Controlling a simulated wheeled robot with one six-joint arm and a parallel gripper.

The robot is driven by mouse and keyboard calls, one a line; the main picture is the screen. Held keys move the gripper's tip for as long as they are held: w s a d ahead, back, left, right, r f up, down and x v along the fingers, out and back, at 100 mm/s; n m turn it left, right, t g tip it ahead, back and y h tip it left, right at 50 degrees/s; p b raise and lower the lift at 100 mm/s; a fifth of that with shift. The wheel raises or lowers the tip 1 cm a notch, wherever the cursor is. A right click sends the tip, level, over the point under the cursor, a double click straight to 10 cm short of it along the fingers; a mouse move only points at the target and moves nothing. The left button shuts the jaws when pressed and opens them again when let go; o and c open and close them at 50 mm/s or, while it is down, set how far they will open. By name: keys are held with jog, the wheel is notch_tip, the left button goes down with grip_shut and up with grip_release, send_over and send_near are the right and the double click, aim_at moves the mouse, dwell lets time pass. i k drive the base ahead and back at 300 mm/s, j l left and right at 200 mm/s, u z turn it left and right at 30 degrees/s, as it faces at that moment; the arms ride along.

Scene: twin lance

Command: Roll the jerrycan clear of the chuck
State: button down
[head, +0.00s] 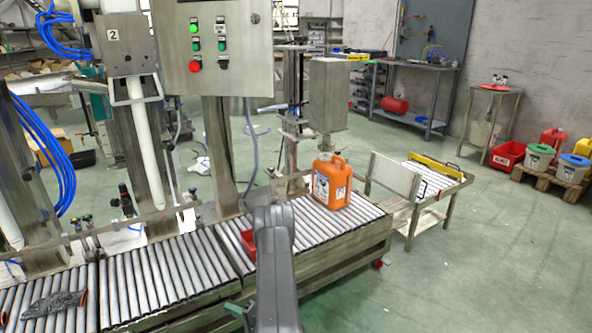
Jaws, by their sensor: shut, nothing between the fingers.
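The orange jerrycan (338,188) stands upright on the roller conveyor (306,228), near its right end, with a pale label on its front. The chuck (326,142) hangs under the grey box-shaped head (328,95), straight above the jerrycan's neck. I cannot tell whether the chuck touches the cap. My arm reaches up from the bottom middle, over the conveyor, to the left of and nearer than the jerrycan. My gripper is not visible; the arm's own links may hide it.
A red box (249,242) sits on the rollers just left of my arm, partly hidden. Dark gloves (55,303) lie on the left rollers. A low roller table (425,185) stands beyond the conveyor's right end. Open green floor (470,270) lies to the right.

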aim_at(332, 180)
jog(key=i+l, duration=0.25)
jog(key=l, duration=0.2)
jog(key=i+l+u, duration=0.1)
jog(key=i+l, duration=0.15)
jog(key=l, duration=0.2)
jog(key=i+l, duration=0.2)
jog(key=l, duration=0.3)
jog(key=i+l+u, duration=0.1)
jog(key=i+l, duration=0.15)
jog(key=l, duration=0.2)
jog(key=i+l, duration=0.2)
jog(key=l, duration=0.3)
jog(key=i+l+u, duration=0.1)
jog(key=l, duration=0.4)
jog(key=i+l, duration=0.3)
jog(key=l, duration=0.2)
jog(key=i+l+u, duration=0.1)
jog(key=l, duration=0.4)
jog(key=i+l, duration=0.55)
jog(key=i, duration=0.2)
